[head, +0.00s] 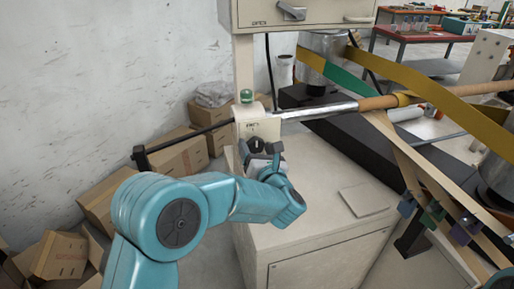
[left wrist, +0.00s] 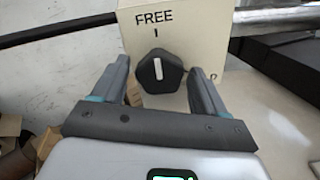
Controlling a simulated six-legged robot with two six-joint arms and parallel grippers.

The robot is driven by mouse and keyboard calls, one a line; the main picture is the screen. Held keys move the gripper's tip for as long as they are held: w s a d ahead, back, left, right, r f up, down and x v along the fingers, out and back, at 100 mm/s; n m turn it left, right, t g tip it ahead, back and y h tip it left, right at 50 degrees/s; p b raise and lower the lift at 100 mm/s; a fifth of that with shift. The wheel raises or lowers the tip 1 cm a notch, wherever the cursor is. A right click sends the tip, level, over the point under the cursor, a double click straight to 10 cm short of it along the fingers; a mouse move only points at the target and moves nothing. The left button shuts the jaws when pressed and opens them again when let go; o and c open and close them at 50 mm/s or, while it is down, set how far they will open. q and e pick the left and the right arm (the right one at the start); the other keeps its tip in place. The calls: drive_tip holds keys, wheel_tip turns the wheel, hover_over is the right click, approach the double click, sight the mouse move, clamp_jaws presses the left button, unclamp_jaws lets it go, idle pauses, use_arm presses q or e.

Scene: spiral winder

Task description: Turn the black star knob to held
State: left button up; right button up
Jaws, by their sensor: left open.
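The black star knob (left wrist: 160,72) is on the front of a cream housing (left wrist: 190,22) in the left wrist view. Its white pointer line stands upright, in line with the tick under the word FREE. Another label to the lower right is mostly hidden behind my finger; only its last letter shows. My left gripper (left wrist: 158,84) is open, with one finger on each side of the knob and visible gaps between. In the head view the knob (head: 256,145) is partly hidden by my left gripper (head: 263,160). My right gripper is not in view.
A metal shaft (head: 320,111) runs through the housing above the knob. A cream cabinet (head: 320,225) stands below, with a flat plate (head: 368,200) on top. Cardboard boxes (head: 60,256) lie at the left by the wall. Yellow and green bands cross at the right.

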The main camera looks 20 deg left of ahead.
use_arm(q)
drive_tip(key=shift+s+d+r, duration=0.1)
drive_tip(key=shift+s+r, duration=0.05)
drive_tip(key=c, duration=1.1)
drive_tip(key=shift+o, duration=0.2)
drive_tip(key=shift+f+m+b, duration=0.25)
drive_tip(key=shift+m+b, duration=0.55)
drive_tip(key=shift+b, duration=0.35)
drive_tip(key=shift+m+b, duration=1.2)
drive_tip(key=shift+r+m+b, duration=0.1)
drive_tip(key=shift+m+b, duration=0.4)
drive_tip(key=shift+m, duration=0.4)
drive_tip(key=m, duration=0.2)
drive_tip(key=shift+r+m+b, duration=0.1)
drive_tip(key=shift+m+b, duration=0.25)
drive_tip(key=shift+m, duration=0.05)
drive_tip(key=m, duration=0.2)
drive_tip(key=shift+m, duration=0.4)
drive_tip(key=m, duration=0.3)
drive_tip(key=shift+r+m, duration=0.2)
drive_tip(key=shift+m, duration=0.1)
drive_tip(key=m+p, duration=0.1)
drive_tip(key=m, duration=0.2)
drive_tip(key=shift+p, duration=0.35)
drive_tip(key=m+p, duration=0.1)
drive_tip(key=m, duration=0.3)
drive_tip(key=shift+r+m+p, duration=0.1)
drive_tip(key=shift+m+p, duration=0.2)
drive_tip(key=shift+p, duration=0.1)
